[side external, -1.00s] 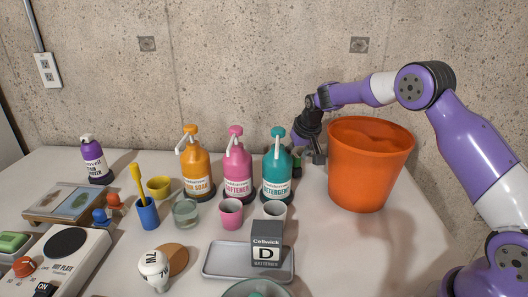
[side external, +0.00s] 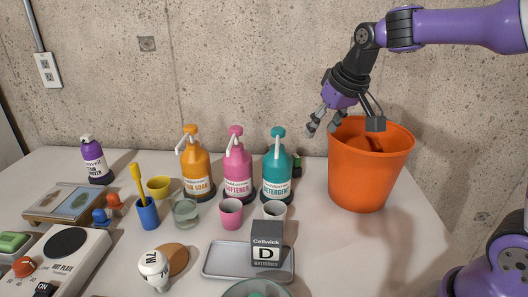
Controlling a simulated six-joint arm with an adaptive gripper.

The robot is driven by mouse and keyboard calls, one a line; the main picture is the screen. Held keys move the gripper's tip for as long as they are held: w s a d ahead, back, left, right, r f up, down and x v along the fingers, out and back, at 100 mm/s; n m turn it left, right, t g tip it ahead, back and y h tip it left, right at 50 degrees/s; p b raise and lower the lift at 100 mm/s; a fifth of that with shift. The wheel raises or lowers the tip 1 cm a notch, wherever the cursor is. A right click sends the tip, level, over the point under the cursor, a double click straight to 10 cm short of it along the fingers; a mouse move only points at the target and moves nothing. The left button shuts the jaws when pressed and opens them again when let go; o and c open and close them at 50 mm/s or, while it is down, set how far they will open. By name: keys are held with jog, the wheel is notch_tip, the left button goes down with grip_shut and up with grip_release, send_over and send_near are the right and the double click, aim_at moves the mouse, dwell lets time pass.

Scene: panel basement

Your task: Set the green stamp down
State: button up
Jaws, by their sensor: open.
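A small dark thing with some green (side external: 297,164), likely the green stamp, stands on the table at the back. It is mostly hidden behind the right side of the teal detergent bottle (side external: 277,178). My gripper (side external: 343,126) is open, with its fingers spread and nothing seen between them. It is up at the height of the orange bucket's rim, above and to the right of the green thing and apart from it.
The orange bucket (side external: 370,175) stands just right of the green thing. Pink softener (side external: 238,176) and orange soap (side external: 195,172) bottles stand left of the teal one. A battery box (side external: 266,243) sits on a grey tray (side external: 222,262). The table's front right is clear.

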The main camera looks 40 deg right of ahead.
jog(key=s+a+f+n, duration=0.1)
jog(key=s+a, duration=0.1)
jog(key=s, duration=0.5)
jog(key=s+a+f+n+y, duration=0.1)
jog(key=s+a, duration=0.2)
jog(key=s, duration=0.4)
jog(key=shift+s+a+f+n+t, duration=0.15)
jog(key=shift+s+a+n+t, duration=0.15)
jog(key=shift+s, duration=0.1)
